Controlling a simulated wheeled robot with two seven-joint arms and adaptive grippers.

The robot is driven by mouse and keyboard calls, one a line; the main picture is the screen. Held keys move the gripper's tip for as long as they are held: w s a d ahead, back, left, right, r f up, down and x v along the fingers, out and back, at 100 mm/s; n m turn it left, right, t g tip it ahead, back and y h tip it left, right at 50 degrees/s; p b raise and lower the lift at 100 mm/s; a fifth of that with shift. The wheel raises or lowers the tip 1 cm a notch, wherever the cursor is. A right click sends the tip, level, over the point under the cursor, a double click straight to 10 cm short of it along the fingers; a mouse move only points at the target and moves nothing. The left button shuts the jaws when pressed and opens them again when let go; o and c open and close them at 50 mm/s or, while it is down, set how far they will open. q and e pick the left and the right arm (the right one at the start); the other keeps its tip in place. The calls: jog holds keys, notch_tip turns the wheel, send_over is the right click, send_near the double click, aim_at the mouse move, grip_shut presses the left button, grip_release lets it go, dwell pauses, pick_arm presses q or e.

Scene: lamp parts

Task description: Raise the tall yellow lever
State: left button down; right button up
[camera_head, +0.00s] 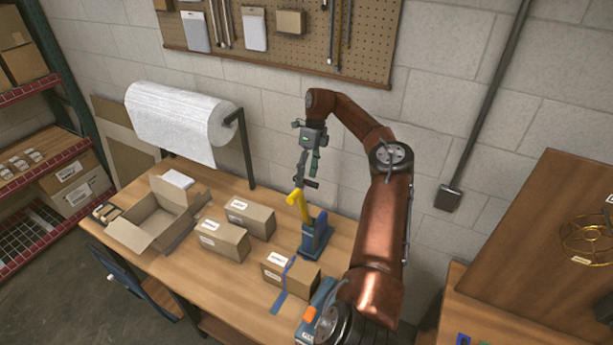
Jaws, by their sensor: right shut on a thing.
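The tall yellow lever (300,208) rises from a blue base (315,238) on the wooden workbench, near the back. It stands steeply, leaning a little to the left. My right gripper (307,180) reaches down from above and is at the lever's top end, shut on it. The fingers and a dark bar at the top overlap, so the exact contact is too small to make out. My left gripper is not in view.
Closed cartons (250,218) stand left of the lever, and a taped carton (290,272) stands in front. An open box (150,222) is at the bench's left. A white roll (180,120) hangs behind. A pegboard (300,35) is on the wall.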

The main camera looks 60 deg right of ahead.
jog(key=shift+s+a+f, duration=0.15)
jog(key=shift+s+a, duration=0.05)
jog(key=c, duration=0.4)
jog(key=shift+d+f, duration=0.1)
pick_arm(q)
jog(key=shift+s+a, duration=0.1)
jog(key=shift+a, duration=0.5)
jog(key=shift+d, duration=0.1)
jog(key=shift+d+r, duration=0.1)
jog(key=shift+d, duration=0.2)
pick_arm(e)
jog(key=v, duration=0.8)
jog(key=shift+w+r, duration=0.15)
jog(key=shift+r, duration=0.15)
jog(key=shift+a+r, duration=0.1)
jog(key=shift+a, duration=0.15)
